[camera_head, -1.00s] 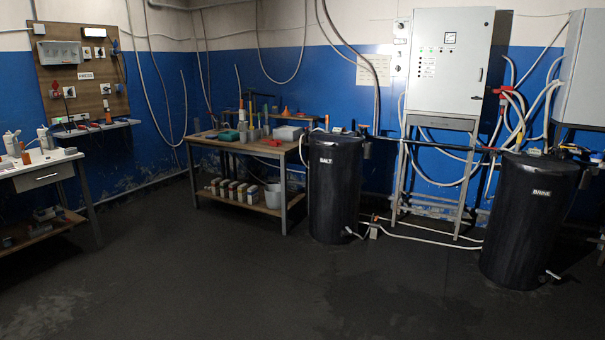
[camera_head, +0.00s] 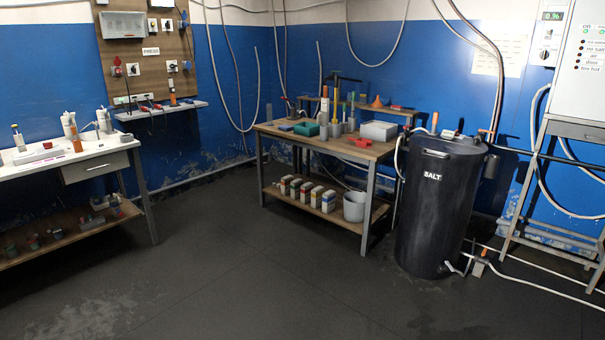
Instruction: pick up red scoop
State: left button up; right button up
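A small red object (camera_head: 362,142), which looks like the red scoop, lies on the top of the wooden workbench (camera_head: 338,148) near its front right part. It is too small to make out its handle or bowl. It lies in front of a white box (camera_head: 379,130) and to the right of several upright bottles and tools. Neither of my grippers shows in the head view, and the bench is some distance away across the floor.
A black SALT barrel (camera_head: 436,208) stands just right of the bench, with a pale hose (camera_head: 545,288) on the floor beyond it. A white table (camera_head: 90,162) stands at the left. The dark floor (camera_head: 250,270) ahead is clear.

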aim_at(359, 142)
jog(key=i, duration=2.3)
jog(key=i+z, duration=0.1)
jog(key=i, duration=0.5)
jog(key=i+j, duration=0.1)
jog(key=i, duration=0.45)
jog(key=i+j+z, duration=0.15)
jog(key=i, duration=0.4)
jog(key=i+j+z, duration=0.1)
jog(key=i, duration=0.5)
